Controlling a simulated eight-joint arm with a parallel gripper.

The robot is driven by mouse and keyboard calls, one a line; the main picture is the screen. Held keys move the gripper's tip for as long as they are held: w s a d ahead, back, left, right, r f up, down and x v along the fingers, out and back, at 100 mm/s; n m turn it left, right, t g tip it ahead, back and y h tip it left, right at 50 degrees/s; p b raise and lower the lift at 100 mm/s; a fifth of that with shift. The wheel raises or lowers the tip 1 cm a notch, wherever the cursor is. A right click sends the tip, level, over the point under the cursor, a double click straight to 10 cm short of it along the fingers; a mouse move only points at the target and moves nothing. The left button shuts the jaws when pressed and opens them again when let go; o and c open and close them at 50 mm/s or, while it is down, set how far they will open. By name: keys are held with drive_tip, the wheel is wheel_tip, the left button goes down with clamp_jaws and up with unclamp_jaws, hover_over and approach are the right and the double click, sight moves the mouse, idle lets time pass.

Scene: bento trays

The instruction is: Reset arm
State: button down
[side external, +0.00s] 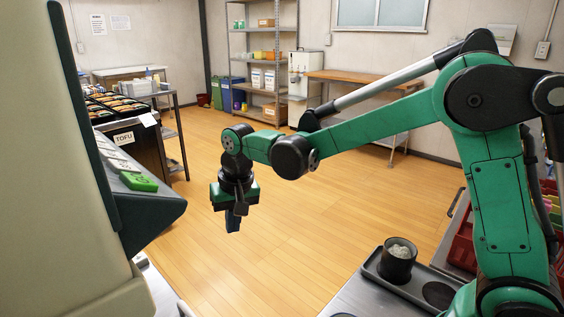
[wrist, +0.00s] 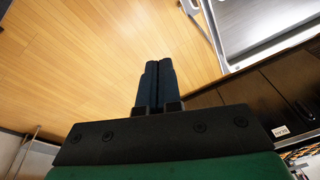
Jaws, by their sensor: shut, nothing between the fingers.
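My green arm reaches out from the right in the side external view. My gripper (side external: 234,222) hangs over the wooden floor, pointing down. Its dark blue fingers are shut together with nothing between them. In the wrist view my gripper (wrist: 158,66) also shows closed and empty, above bare floor. No object touches it.
A machine with a green button (side external: 138,182) stands at the left. A dark cabinet labelled TOFU (side external: 130,148) holds bento trays behind it. A dark cup (side external: 397,262) with pale contents sits in a grey holder tray (side external: 372,268) near my base. Open floor lies between.

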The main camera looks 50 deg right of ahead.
drive_tip(key=s+d+r+n+t, duration=0.2)
drive_tip(key=s, duration=0.4)
drive_tip(key=s+d+r+n+t, duration=0.2)
drive_tip(key=s+r, duration=0.1)
drive_tip(key=s, duration=0.3)
drive_tip(key=shift+s+d+t, duration=0.25)
drive_tip(key=shift+d+t, duration=0.05)
drive_tip(key=shift+t, duration=0.1)
drive_tip(key=c, duration=1.4)
unclamp_jaws()
drive_tip(key=shift+s+d+f, duration=0.1)
drive_tip(key=shift+s+f, duration=0.05)
drive_tip(key=shift+s, duration=0.05)
drive_tip(key=o, duration=1.4)
drive_tip(key=w+a+n+y, duration=0.2)
drive_tip(key=a+n, duration=0.1)
drive_tip(key=a+n+y, duration=0.1)
drive_tip(key=n, duration=0.1)
drive_tip(key=shift+w+a+g, duration=0.2)
drive_tip(key=shift+w+g, duration=0.2)
drive_tip(key=w+a+f+n+g+y, duration=0.1)
drive_tip(key=w+a+f+n+y, duration=0.3)
drive_tip(key=a, duration=0.8)
drive_tip(key=w+f+n, duration=0.2)
drive_tip(key=w+n, duration=0.1)
drive_tip(key=shift+w+f+y, duration=0.15)
drive_tip(key=shift+f+y, duration=0.15)
drive_tip(key=shift+y, duration=0.1)
drive_tip(key=shift+d+r, duration=0.1)
